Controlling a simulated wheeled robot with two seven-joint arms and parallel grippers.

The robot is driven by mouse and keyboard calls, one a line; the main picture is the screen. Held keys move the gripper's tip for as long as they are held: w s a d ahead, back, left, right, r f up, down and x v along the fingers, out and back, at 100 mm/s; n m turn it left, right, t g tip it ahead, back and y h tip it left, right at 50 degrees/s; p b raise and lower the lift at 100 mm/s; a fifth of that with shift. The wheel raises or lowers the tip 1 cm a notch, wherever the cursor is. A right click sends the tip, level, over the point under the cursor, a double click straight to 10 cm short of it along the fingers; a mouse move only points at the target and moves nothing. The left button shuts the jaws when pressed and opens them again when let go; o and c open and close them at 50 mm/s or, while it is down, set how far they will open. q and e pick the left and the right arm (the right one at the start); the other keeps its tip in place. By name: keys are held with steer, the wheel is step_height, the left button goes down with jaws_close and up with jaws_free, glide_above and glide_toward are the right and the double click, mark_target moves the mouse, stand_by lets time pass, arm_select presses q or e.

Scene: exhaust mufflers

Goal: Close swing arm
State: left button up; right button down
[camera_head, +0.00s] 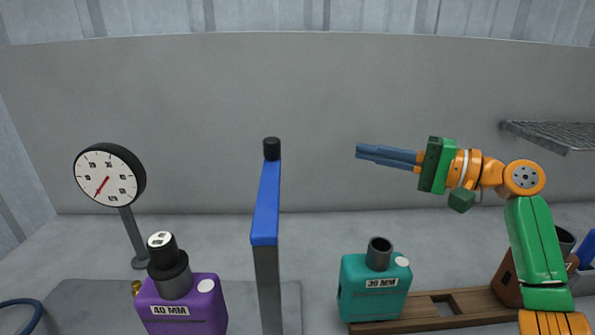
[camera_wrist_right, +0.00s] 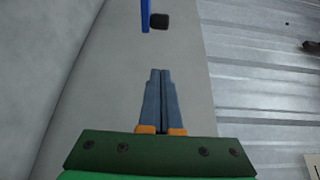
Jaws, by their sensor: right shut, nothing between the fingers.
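The swing arm is a blue bar (camera_head: 266,205) on top of a grey post (camera_head: 268,290), with a black knob (camera_head: 271,149) at its far end. In the head view the bar points away from me toward the back wall. My right gripper (camera_head: 358,153) is shut and empty, to the right of the bar and apart from it, at about the knob's height in the picture. In the right wrist view the shut fingers (camera_wrist_right: 160,72) point toward the blue bar (camera_wrist_right: 145,14) and black knob (camera_wrist_right: 159,21), with a gap between. My left gripper is not in view.
A purple muffler (camera_head: 182,306) marked 40 MM stands left of the post. A teal muffler (camera_head: 374,289) marked 30 MM stands right of it by a wooden rack (camera_head: 433,309). A dial gauge (camera_head: 107,177) stands at the left. A metal shelf (camera_head: 555,136) juts out at the right.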

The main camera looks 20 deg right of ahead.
steer(key=w+a+p, duration=0.6)
steer(key=a, duration=0.5)
steer(key=shift+w+r, duration=0.2)
steer(key=shift+w, duration=0.15)
